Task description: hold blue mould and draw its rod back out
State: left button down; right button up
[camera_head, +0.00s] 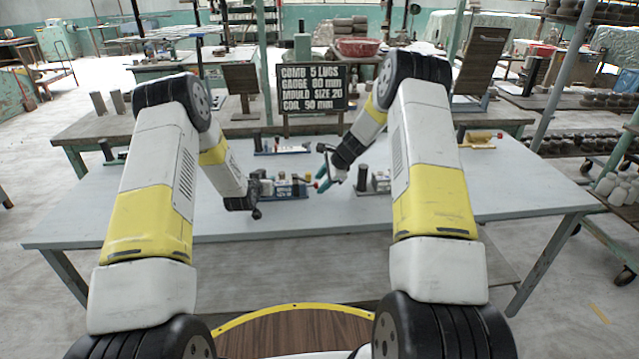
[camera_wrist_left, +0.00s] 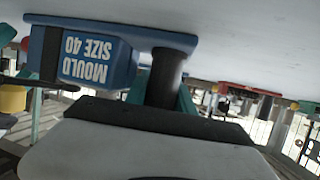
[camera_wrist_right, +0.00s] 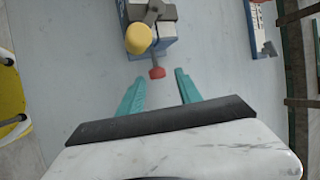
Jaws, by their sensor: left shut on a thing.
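The blue mould (camera_head: 290,188) stands on the pale table, right of my left gripper (camera_head: 256,192). In the left wrist view the mould (camera_wrist_left: 90,58) appears upside down, labelled "MOULD SIZE 40". My left gripper is shut on its dark upright post (camera_wrist_left: 165,78), with teal fingers either side. In the right wrist view the rod's red end knob (camera_wrist_right: 157,73) sticks out from the mould (camera_wrist_right: 150,45) beside a yellow knob (camera_wrist_right: 138,38). The rod inside the mould is hidden.
A black sign (camera_head: 314,88) behind the table reads "MOULD SIZE 20". Another mould device (camera_head: 282,147) stands farther back, one (camera_head: 378,182) stands right of my right gripper, and a yellow one (camera_head: 480,142) is at the far right. The table's front (camera_head: 290,222) is clear.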

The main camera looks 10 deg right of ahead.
pick_arm(q)
jog(key=shift+s+a+f, duration=0.15)
jog(key=shift+s+f, duration=0.05)
jog(key=shift+f, duration=0.2)
pick_arm(e)
jog(key=shift+s, duration=0.1)
pick_arm(q)
jog(key=shift+a, duration=0.15)
pick_arm(e)
jog(key=v, duration=1.2)
pick_arm(q)
jog(key=c, duration=1.2)
grip_release()
jog(key=shift+o, duration=1)
jog(key=shift+w+r, duration=0.1)
jog(key=shift+r, duration=0.15)
pick_arm(e)
jog(key=shift+a, duration=0.1)
pick_arm(q)
jog(key=shift+r, duration=0.1)
